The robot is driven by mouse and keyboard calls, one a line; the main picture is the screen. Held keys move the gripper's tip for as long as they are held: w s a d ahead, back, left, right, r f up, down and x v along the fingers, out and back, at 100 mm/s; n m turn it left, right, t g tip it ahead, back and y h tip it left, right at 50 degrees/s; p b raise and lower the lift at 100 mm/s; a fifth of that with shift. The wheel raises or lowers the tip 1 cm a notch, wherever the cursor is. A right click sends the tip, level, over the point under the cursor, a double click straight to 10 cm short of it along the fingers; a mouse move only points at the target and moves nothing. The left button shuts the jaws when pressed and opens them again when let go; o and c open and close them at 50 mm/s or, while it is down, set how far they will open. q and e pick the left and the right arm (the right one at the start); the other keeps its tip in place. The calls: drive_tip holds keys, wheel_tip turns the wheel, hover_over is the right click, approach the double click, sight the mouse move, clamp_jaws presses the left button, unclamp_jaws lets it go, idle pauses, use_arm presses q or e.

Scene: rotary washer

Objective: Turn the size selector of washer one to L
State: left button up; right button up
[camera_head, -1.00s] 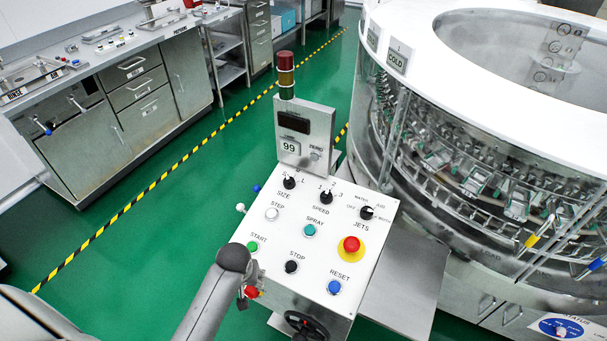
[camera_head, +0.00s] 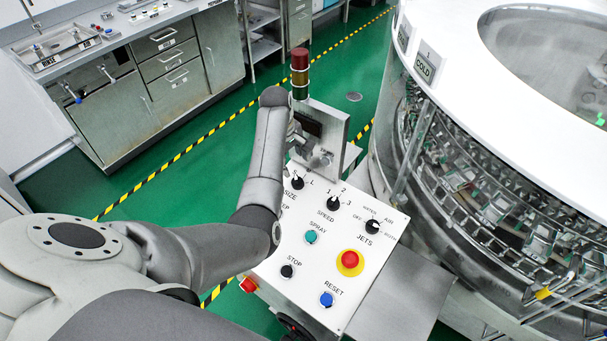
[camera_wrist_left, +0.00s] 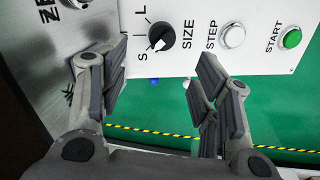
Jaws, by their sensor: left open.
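The size selector is a black knob (camera_head: 297,183) at the upper left of the white control panel (camera_head: 318,241). In the left wrist view the knob (camera_wrist_left: 161,36) shows near the top between my fingers, with its white mark towards the S side; an L is printed on the other side. My left gripper (camera_head: 318,158) is over the panel's upper left, beside the display box. In the wrist view its fingers (camera_wrist_left: 162,70) are spread on either side of the knob, with nothing between them. I cannot tell whether they touch it. My right gripper is not in view.
The speed knob (camera_head: 333,203) and jets knob (camera_head: 373,226) stand right of the size selector. The display box (camera_head: 333,128) and signal tower (camera_head: 300,72) rise behind it. The large round washer (camera_head: 470,170) is at the right. Green floor lies left of the panel.

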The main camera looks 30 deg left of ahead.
sight(297, 180)
use_arm(q)
wheel_tip(297, 180, down, 4)
drive_tip(key=shift+w+r, duration=0.1)
drive_tip(key=f, duration=0.2)
drive_tip(key=w+f, duration=0.1)
drive_tip(key=f, duration=0.1)
drive_tip(key=shift+d+f, duration=0.15)
drive_tip(key=shift+f, duration=0.15)
drive_tip(key=shift+w+f, duration=0.15)
drive_tip(key=shift+f, duration=0.8)
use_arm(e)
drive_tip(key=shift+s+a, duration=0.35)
use_arm(q)
drive_tip(key=c, duration=1.1)
